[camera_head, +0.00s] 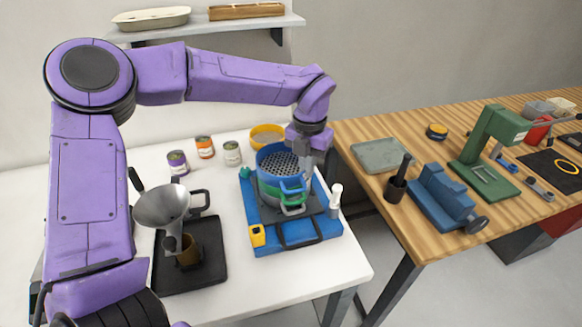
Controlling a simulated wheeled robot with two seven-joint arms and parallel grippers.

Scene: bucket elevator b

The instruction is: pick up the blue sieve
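The blue sieve (268,163) is the top one of a stack, with a perforated bottom and a handle facing the front right. A green sieve (270,189) sits right under it, and a grey piece shows below that. The stack stands on a blue base (262,240) with a dark top on the white table. My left gripper (306,168) points down at the right side of the blue sieve, by its rim and handle. Its fingers are small and partly merged with the sieve, so I cannot tell whether they are apart or closed. My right gripper is not in view.
A yellow bowl (267,134) stands behind the stack, several cans (232,153) behind left. A white bottle (336,196) is close on the right. A metal funnel (161,207) stands over a black tray (210,265). A wooden bench (440,246) with tools is at right.

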